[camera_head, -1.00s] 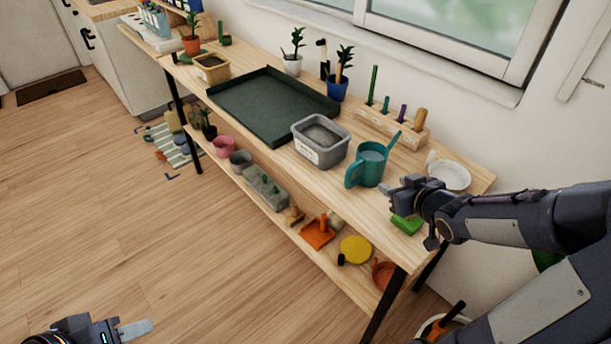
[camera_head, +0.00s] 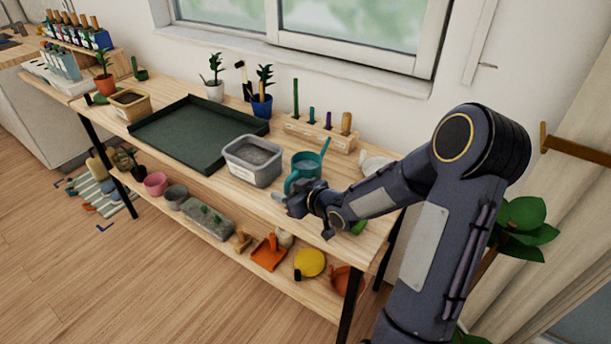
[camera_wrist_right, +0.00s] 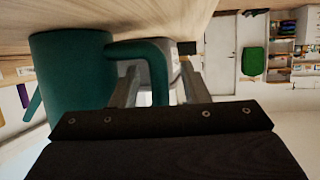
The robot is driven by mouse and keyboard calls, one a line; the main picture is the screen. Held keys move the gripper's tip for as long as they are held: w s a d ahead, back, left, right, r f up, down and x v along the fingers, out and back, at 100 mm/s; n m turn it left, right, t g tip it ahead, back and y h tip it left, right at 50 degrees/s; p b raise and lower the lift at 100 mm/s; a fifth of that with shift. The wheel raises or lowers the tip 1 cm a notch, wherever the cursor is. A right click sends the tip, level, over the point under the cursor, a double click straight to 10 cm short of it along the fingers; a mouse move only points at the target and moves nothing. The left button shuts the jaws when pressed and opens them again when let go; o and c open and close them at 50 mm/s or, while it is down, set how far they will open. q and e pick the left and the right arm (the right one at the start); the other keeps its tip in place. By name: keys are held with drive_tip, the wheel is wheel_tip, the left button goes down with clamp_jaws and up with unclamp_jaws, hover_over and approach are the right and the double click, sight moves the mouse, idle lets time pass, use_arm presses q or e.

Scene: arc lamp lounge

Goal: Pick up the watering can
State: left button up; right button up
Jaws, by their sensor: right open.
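The teal watering can (camera_head: 307,166) stands upright on the wooden bench, right of the grey tub. Its handle faces my right gripper, and its spout points up and away toward the wall. My right gripper (camera_head: 284,201) is at the can's near side, low over the bench top. In the right wrist view the can (camera_wrist_right: 70,70) is large at the left, and its curved handle (camera_wrist_right: 155,65) lies between the two open fingers (camera_wrist_right: 158,88). I cannot tell whether a finger touches the handle. My left gripper is out of view.
The grey tub (camera_head: 253,166) stands close left of the can. A dark green tray (camera_head: 185,135) lies farther left. A wooden tool rack (camera_head: 320,133) stands behind the can. A white dish (camera_head: 373,165) is partly hidden behind my right arm.

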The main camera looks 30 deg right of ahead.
sight(286, 180)
clamp_jaws()
drive_tip(key=shift+r, duration=0.15)
idle(0.4)
drive_tip(key=shift+r, duration=0.6)
drive_tip(key=r, duration=0.1)
drive_tip(key=r+p, duration=0.1)
drive_tip(key=shift+s+r, duration=0.2)
drive_tip(key=shift+r, duration=0.2)
drive_tip(key=s+a+r+p, duration=0.4)
drive_tip(key=s+r, duration=0.4)
drive_tip(key=s, duration=0.5)
drive_tip(key=shift+a+r, duration=0.35)
drive_tip(key=shift+a, duration=0.25)
